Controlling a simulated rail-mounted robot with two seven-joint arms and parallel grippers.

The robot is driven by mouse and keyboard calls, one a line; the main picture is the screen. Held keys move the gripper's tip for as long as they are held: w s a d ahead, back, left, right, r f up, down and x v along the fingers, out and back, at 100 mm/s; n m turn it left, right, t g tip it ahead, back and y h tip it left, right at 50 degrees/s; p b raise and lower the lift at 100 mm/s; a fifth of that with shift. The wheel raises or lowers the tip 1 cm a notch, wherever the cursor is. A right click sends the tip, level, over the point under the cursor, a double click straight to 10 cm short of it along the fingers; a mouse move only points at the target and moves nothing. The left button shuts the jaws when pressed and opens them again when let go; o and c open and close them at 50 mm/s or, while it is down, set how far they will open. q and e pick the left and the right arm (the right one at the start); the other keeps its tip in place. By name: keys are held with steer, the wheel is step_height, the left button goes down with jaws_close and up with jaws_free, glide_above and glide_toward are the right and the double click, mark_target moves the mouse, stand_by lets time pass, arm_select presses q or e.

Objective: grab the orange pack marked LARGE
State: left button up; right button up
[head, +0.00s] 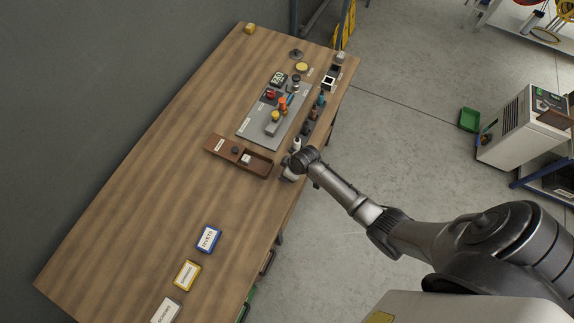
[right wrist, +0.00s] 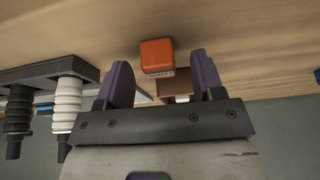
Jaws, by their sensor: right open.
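An orange pack (right wrist: 157,54) with a white label shows in the right wrist view, on the wooden table top. The label's print is too small and turned for me to read surely. My right gripper (right wrist: 160,66) is open, with its two dark fingers apart and the pack in the gap as seen from this camera. I see no grip on the pack. In the head view my right gripper (head: 289,174) is at the table's right edge, beside the brown tray (head: 213,148); I cannot make out the pack there. My left gripper is not in view.
A grey board (head: 254,132) with several small parts lies beyond the tray. A rack (right wrist: 40,72) with white-and-black posts stands left of my fingers in the right wrist view. Blue (head: 208,238), yellow (head: 187,275) and white (head: 165,311) labelled boxes lie nearer. The table's left part is clear.

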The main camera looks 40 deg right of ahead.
steer(key=shift+c, duration=0.3)
steer(key=c, duration=0.9)
steer(key=shift+c, duration=0.2)
steer(key=shift+r, duration=0.1)
